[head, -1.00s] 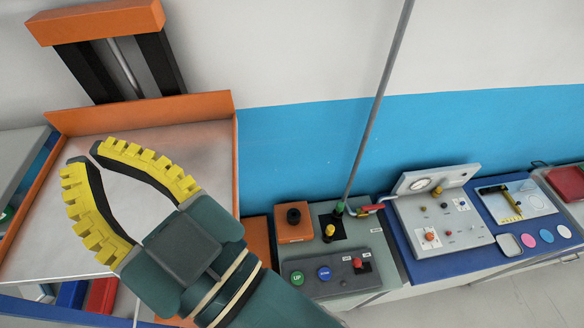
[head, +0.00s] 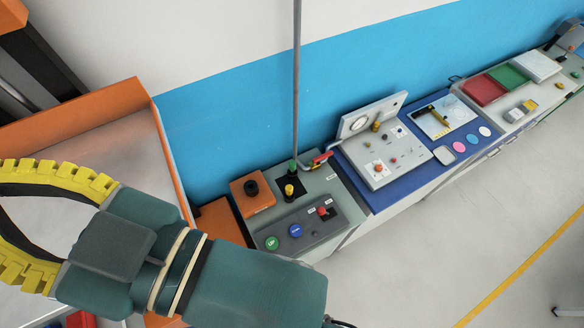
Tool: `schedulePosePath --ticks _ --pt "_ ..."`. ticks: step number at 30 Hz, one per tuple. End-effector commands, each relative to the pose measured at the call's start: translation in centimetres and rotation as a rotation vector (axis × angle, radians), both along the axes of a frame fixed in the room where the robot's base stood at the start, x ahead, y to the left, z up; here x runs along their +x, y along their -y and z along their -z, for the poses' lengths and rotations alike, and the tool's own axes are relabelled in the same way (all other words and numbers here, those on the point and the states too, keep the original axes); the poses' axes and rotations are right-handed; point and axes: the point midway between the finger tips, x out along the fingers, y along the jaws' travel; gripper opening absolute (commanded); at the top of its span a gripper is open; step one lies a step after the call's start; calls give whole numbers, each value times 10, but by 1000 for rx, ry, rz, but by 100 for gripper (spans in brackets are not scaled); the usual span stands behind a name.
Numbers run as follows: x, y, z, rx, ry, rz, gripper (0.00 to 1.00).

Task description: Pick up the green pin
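A small green piece (head: 293,167), which looks like the green pin, stands at the foot of a thin grey pole on the grey-green control panel (head: 325,178). A yellow pin (head: 289,190) stands just in front of it, over a black patch. My gripper (head: 18,212) is at the left edge, well to the left of the panel and apart from both pins. Its yellow ribbed fingers are spread with nothing seen between them; their tips are cut off by the frame edge.
The tall grey pole (head: 297,80) rises beside the green piece. A red-handled valve (head: 322,157) sits close on its right. An orange box with a black knob (head: 252,189) is on its left. An orange-walled metal tray (head: 130,130) lies behind my gripper. Open floor (head: 440,250) is at right.

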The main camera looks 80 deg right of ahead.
Motion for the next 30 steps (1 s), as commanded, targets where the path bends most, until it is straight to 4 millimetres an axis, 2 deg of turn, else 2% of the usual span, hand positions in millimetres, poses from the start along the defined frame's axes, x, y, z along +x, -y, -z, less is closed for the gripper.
schedulePosePath --ticks 13,22,23,30 --pt "0 0 0 0 0 0 0" --pt "0 0 0 0 0 0 59" --pt "0 0 0 0 0 0 62" --pt "0 0 0 0 0 0 62"
